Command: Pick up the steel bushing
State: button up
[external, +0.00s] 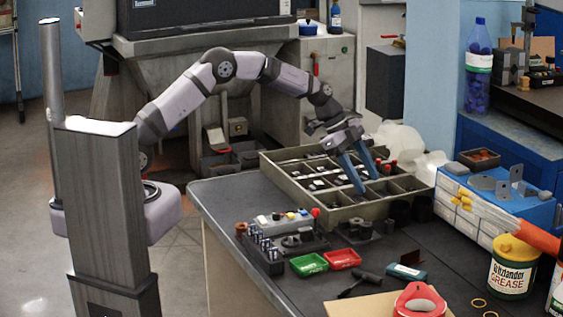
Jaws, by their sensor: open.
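My gripper (367,184) is open, its two blue fingers pointing down over the right-middle part of a grey compartment tray (290,193). The fingertips are at or just above the compartments; I cannot tell whether they touch anything. Several small dark and light parts lie in the tray's compartments, too small to name. I cannot pick out the steel bushing for certain among them. Dark cylindrical parts (400,211) stand on the bench by the tray's front right corner. No part shows clearly between the fingers.
A fixture with pins (265,245), a green bin (309,264) and a red bin (342,259) stand in front of the tray. A hammer-like tool (360,284), a tape roll (420,300) and a grease tub (511,268) are nearer. A blue-and-white box (490,215) stands right.

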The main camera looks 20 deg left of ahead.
aim_at(356, 225)
jog(key=s+m+g+y, duration=0.1)
jog(key=s, duration=0.2)
jog(key=s+m+g+y+p, duration=0.1)
jog(key=s+m, duration=0.1)
jog(key=s, duration=0.1)
jog(key=s+r+m+g+y+p, duration=0.1)
jog(key=s, duration=0.3)
jog(key=shift+a+m, duration=0.4)
jog(key=shift+p+x, duration=1.7)
jog(key=shift+x, duration=2)
jog(key=shift+a, duration=0.1)
jog(key=c, duration=1.2)
